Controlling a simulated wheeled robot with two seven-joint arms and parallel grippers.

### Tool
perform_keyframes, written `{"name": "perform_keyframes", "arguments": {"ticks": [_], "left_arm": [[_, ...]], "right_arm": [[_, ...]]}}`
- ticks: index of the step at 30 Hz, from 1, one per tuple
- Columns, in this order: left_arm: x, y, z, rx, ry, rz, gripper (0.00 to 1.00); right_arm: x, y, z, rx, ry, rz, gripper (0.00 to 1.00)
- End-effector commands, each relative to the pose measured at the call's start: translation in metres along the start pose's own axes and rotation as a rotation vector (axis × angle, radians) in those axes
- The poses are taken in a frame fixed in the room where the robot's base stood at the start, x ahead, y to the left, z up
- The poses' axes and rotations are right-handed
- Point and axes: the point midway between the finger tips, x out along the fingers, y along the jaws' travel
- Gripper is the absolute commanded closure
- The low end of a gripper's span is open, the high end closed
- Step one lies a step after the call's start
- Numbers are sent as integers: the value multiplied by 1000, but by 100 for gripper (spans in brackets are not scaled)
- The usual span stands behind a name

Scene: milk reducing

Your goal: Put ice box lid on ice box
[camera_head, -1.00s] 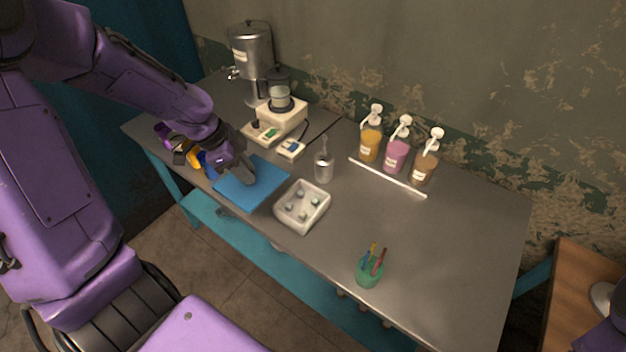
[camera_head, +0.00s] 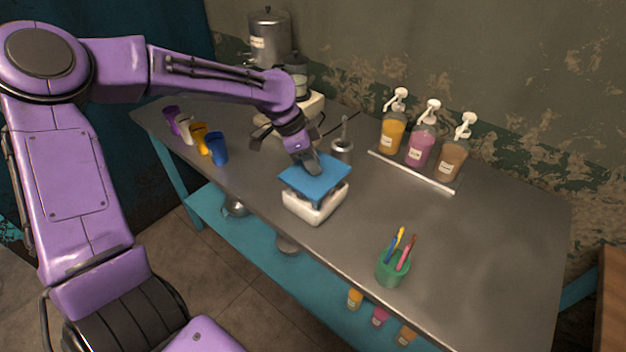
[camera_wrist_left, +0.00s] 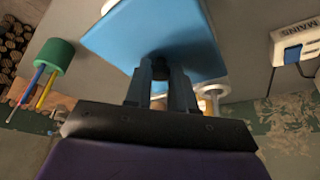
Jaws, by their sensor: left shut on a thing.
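The blue ice box lid (camera_head: 306,177) is in my left gripper (camera_head: 311,166), which is shut on its raised middle part. The lid is over the white ice box (camera_head: 316,205) in the head view, slightly turned relative to it. I cannot tell whether the lid touches the rim. My right gripper is not in view.
A metal cup (camera_head: 342,151) with a utensil stands close behind the lid. A green cup (camera_head: 392,270) with straws is at the front right. Pump bottles (camera_head: 420,149) stand behind a white bar (camera_head: 410,172). Several coloured cups (camera_head: 217,148) line the left. The right table top is clear.

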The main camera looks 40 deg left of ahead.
Motion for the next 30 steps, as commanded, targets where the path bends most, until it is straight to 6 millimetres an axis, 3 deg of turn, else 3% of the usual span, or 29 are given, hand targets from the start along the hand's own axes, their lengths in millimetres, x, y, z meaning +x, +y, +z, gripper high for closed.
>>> {"name": "perform_keyframes", "arguments": {"ticks": [7, 28, 29, 30], "left_arm": [[32, 0, 10, 0, -1, 2, 100], [44, 0, 15, 1, -2, 0, 100], [44, 0, 16, 1, -2, 1, 73], [44, 0, 15, 1, -2, 0, 60]], "right_arm": [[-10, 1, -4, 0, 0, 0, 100], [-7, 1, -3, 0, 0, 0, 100], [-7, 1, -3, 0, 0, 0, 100], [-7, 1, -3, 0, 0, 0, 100]]}}
